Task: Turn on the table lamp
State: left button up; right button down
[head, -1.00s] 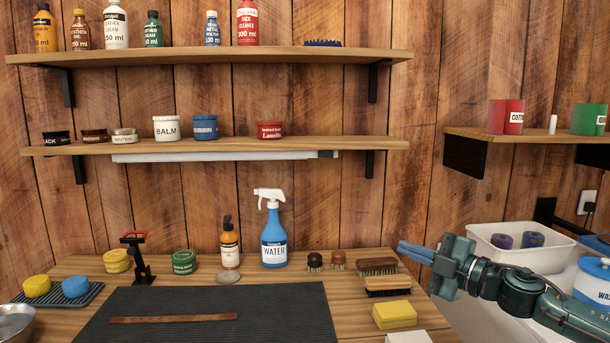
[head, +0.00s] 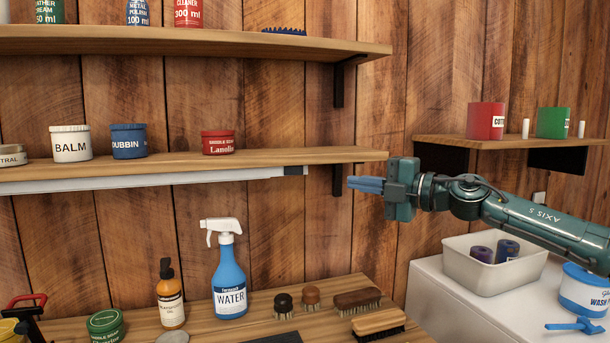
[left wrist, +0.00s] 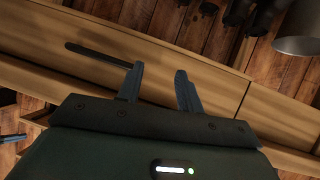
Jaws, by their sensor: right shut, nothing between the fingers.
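A long pale strip light (head: 160,182) with a dark end piece (head: 295,171) is fixed under the lower wall shelf in the head view. It shows no clear glow. I see no free-standing table lamp. My right gripper (head: 350,183) is shut and empty, its blue fingers pointing left at the strip's dark end, a short way to its right and slightly lower in the picture. They look apart. My left gripper (left wrist: 159,70) is open and empty in the left wrist view, in front of a wooden front with a dark bar handle (left wrist: 102,54).
The lower shelf (head: 270,163) holds tins. A blue spray bottle (head: 229,280), an amber bottle (head: 170,300) and brushes (head: 357,300) stand on the bench below. A side shelf (head: 480,141) and a white tub (head: 470,266) are near my right arm.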

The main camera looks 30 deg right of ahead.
aim_at(299, 173)
pick_arm(q)
jog(key=shift+s, duration=0.15)
pick_arm(e)
jog(key=shift+s, duration=0.15)
pick_arm(q)
jog(key=shift+r, duration=0.1)
